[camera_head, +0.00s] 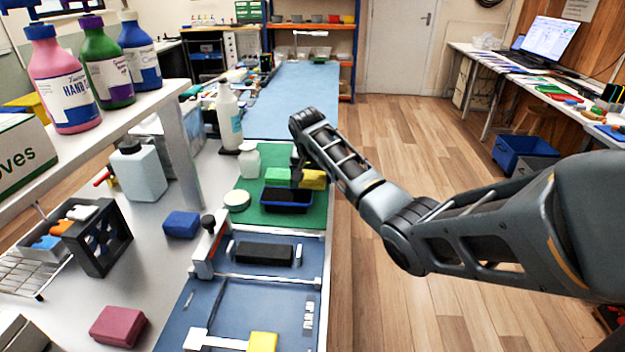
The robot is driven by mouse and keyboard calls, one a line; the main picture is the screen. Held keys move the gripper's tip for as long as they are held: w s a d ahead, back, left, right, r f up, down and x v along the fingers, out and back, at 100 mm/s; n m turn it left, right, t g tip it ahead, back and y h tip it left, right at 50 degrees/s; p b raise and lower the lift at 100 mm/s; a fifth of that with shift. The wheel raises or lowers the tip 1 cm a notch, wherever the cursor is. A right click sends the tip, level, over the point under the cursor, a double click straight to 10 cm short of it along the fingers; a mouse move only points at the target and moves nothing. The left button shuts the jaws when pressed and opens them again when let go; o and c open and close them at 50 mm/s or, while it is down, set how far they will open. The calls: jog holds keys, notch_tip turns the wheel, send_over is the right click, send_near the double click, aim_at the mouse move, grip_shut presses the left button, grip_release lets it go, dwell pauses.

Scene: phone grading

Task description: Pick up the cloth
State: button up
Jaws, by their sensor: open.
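My gripper (297,176) is at the far end of my arm, low over the green mat (310,217). Its fingers are small and dark here, and it is open. A yellow folded piece (313,179), which looks like a cloth, lies just right of the fingers, partly behind my arm. A green block-like piece (277,175) lies just left of the fingers. I cannot tell for sure which is cloth or sponge, or whether the fingers touch either. A dark blue tray (286,207) stands on the mat in front of them.
A blue block (181,224), a maroon block (118,326) and a yellow block (262,342) lie nearer.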

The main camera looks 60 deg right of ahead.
aim_at(316, 172)
jog(key=c, duration=0.7)
jog(key=shift+r, duration=0.15)
jog(key=shift+r, duration=0.3)
jog(key=r, duration=0.3)
jog(key=shift+s+d+r, duration=0.15)
jog(key=shift+s+r, duration=0.15)
jog(key=s+d+r, duration=0.1)
jog(key=s+r, duration=0.2)
jog(key=s, duration=0.2)
jog(key=s+d+r+b, duration=0.1)
jog(key=s+r, duration=0.2)
jog(key=s, duration=0.2)
jog(key=shift+s+d+r, duration=0.25)
jog(key=shift+s+d, duration=0.1)
jog(key=shift+d, duration=0.05)
